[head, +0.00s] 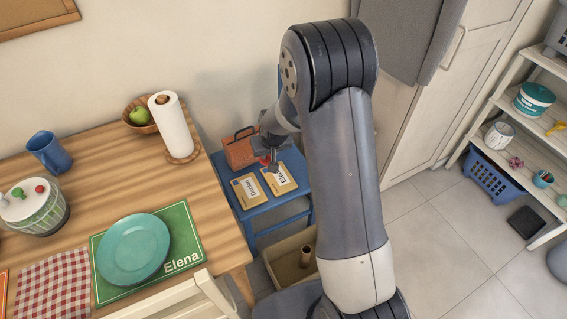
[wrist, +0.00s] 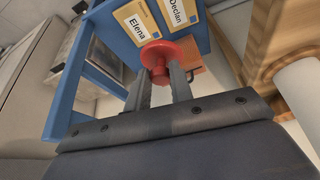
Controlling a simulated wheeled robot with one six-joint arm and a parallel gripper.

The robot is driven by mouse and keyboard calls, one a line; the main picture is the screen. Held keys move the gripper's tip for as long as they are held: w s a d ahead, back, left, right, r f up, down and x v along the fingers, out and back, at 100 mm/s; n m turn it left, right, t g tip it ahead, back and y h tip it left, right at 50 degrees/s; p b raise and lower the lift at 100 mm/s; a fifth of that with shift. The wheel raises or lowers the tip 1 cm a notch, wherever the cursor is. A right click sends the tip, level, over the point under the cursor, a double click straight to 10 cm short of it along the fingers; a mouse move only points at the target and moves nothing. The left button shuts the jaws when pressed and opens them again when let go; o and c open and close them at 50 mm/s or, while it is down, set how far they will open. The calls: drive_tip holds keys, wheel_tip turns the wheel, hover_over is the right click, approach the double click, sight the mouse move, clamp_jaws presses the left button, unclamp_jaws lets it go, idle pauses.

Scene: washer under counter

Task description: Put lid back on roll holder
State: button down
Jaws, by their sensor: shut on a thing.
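My gripper (wrist: 164,80) is shut on a red piece (wrist: 160,58) with a wide round disc and a narrower stem, which looks like the lid. In the head view my gripper (head: 272,160) is small and partly hidden by my arm, above the blue stool (head: 255,205), with a bit of red at its tip. A white paper roll (head: 172,127) stands upright on a round wooden base at the table's back right corner, left of my gripper. Its top shows a brown centre. I cannot tell whether this is the roll holder meant.
Envelopes labelled Declan (head: 248,190) and Elena (head: 280,178) lie on the stool beside a brown box with a handle (head: 240,150). A beige bin (head: 284,272) stands on the floor. A fruit bowl (head: 140,118) sits beside the roll. Shelves (head: 546,105) stand right.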

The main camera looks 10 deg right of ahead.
drive_tip(key=w+a+r+n+p, duration=0.2)
drive_tip(key=w+a+r+p, duration=0.6)
drive_tip(key=a+r, duration=0.45)
wheel_tip(320, 180, up, 14)
drive_tip(key=n+y+p, duration=0.2)
drive_tip(key=p, duration=0.5)
hover_over(161, 97)
drive_tip(key=shift+n, duration=0.3)
drive_tip(key=shift+s+d+f+b, duration=0.15)
drive_tip(key=shift+f+b, duration=0.65)
drive_tip(key=shift+f, duration=0.65)
drive_tip(key=shift+s+f+b, duration=0.15)
drive_tip(key=shift+f+b, duration=0.65)
drive_tip(key=shift+f, duration=0.65)
drive_tip(key=shift+s+d+f+g, duration=0.1)
drive_tip(key=shift+s+f+g, duration=0.2)
drive_tip(key=shift+f, duration=0.35)
drive_tip(key=shift+d+r+h+b, duration=0.15)
drive_tip(key=shift+d+h+b, duration=0.15)
drive_tip(key=shift+d+b, duration=0.15)
drive_tip(key=shift+w+r, duration=0.1)
drive_tip(key=shift+r, duration=0.25)
drive_tip(key=shift+d+r+p, duration=0.2)
drive_tip(key=shift+p, duration=0.1)
drive_tip(key=shift+a+r, duration=0.2)
drive_tip(key=shift+a, duration=0.05)
